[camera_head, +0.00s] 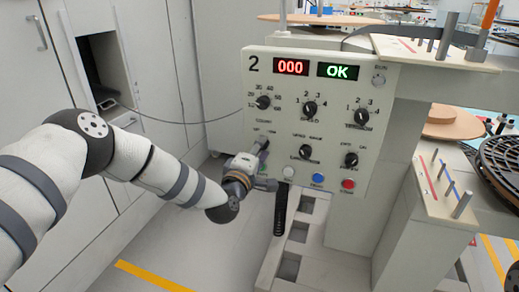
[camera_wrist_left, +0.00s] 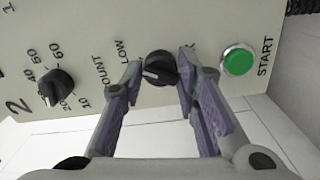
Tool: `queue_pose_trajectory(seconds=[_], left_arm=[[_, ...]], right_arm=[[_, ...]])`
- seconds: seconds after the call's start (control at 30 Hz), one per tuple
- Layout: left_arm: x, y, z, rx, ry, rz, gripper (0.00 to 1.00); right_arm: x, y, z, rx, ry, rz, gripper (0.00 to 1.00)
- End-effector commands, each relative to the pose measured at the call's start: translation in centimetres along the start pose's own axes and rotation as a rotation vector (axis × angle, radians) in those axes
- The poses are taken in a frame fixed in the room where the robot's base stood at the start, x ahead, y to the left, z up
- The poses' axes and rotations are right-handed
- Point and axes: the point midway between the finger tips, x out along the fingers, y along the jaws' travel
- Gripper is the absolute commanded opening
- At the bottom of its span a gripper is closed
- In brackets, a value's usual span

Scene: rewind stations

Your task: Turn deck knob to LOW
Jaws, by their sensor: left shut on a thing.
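The deck knob (camera_wrist_left: 160,68) is a round black knob with a white pointer mark. In the wrist view the word LOW is printed to its upper left. The pointer points left and slightly down, not straight at LOW. My left gripper (camera_wrist_left: 158,80) has one purple-grey finger on each side of the knob and is shut on it. In the head view my left gripper (camera_head: 258,158) is at the lower left of the control panel (camera_head: 335,108) and covers most of the knob. My right gripper is not in view.
A green START button (camera_wrist_left: 237,61) sits right of the knob in the wrist view, close to a finger. A count knob (camera_wrist_left: 57,88) is to the left. Blue (camera_head: 318,178) and red (camera_head: 348,184) buttons line the panel's bottom. The display reads OK (camera_head: 339,71).

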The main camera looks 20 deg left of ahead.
Motion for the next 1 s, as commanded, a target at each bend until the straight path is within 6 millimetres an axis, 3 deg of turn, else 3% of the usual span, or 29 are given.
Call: queue_pose_trajectory(seconds=[0.37,0.4,0.47,0.8,0.87,1.0], left_arm=[[-0.1,-0.2,0.0,0.004,0.000,-0.003,0.00],[-0.1,-0.2,0.0,0.004,0.000,-0.003,0.35],[-0.1,-0.2,0.0,0.003,0.000,-0.003,0.48],[-0.4,-0.1,0.1,0.002,-0.002,-0.003,0.48],[-1.2,-0.1,0.1,0.001,-0.002,-0.004,0.48],[-4.8,-0.1,0.0,0.000,-0.003,-0.005,0.48]], right_arm=[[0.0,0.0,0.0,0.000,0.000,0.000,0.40],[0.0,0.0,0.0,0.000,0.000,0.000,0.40],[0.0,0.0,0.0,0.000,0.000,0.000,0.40],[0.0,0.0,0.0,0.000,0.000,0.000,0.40],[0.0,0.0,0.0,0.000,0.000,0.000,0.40],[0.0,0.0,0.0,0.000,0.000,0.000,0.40]])
